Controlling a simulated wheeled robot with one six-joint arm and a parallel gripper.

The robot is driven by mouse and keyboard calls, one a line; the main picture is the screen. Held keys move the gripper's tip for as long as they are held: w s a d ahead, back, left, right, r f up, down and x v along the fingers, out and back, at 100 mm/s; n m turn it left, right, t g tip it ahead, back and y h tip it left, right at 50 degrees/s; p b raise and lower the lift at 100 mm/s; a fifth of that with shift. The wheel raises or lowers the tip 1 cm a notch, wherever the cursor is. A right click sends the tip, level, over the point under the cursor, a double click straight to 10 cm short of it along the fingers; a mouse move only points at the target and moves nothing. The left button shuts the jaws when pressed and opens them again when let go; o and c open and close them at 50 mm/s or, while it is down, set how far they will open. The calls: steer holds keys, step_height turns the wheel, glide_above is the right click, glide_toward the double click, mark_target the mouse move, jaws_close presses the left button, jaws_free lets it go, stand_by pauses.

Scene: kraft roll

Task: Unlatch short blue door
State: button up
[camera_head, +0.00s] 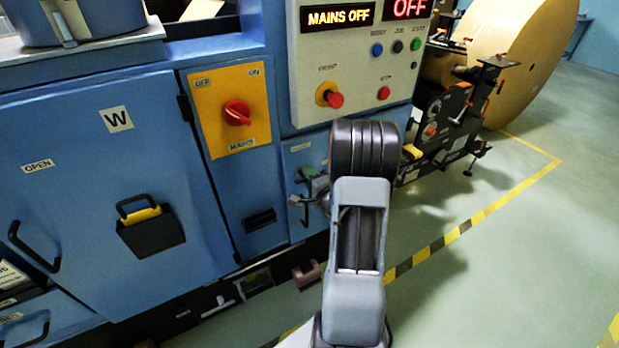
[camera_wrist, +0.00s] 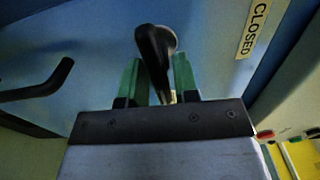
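The short blue door (camera_head: 298,158) is below the control panel in the head view, partly hidden by my arm. Its face fills much of the wrist view (camera_wrist: 95,55) and appears closed. A black latch lever (camera_wrist: 153,55) on a round pale base stands out from it. My gripper (camera_wrist: 158,80) has its two green fingers on either side of the lever, with narrow gaps showing, so it looks open around it. In the head view my gripper (camera_head: 308,190) is small and partly hidden by my wrist. A CLOSED label (camera_wrist: 252,30) is to the right of the lever.
A black pull handle (camera_wrist: 40,85) sticks out at the left of the wrist view. The large door marked W (camera_head: 90,200), the yellow mains switch plate (camera_head: 222,95) and the black roll-stand mechanism (camera_head: 445,125) flank the short door. Green floor is clear at right.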

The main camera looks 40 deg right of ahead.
steer(key=shift+o, duration=1)
steer(key=s+a+p, duration=0.2)
steer(key=s+p, duration=0.5)
steer(key=s, duration=0.6)
steer(key=shift+s, duration=0.35)
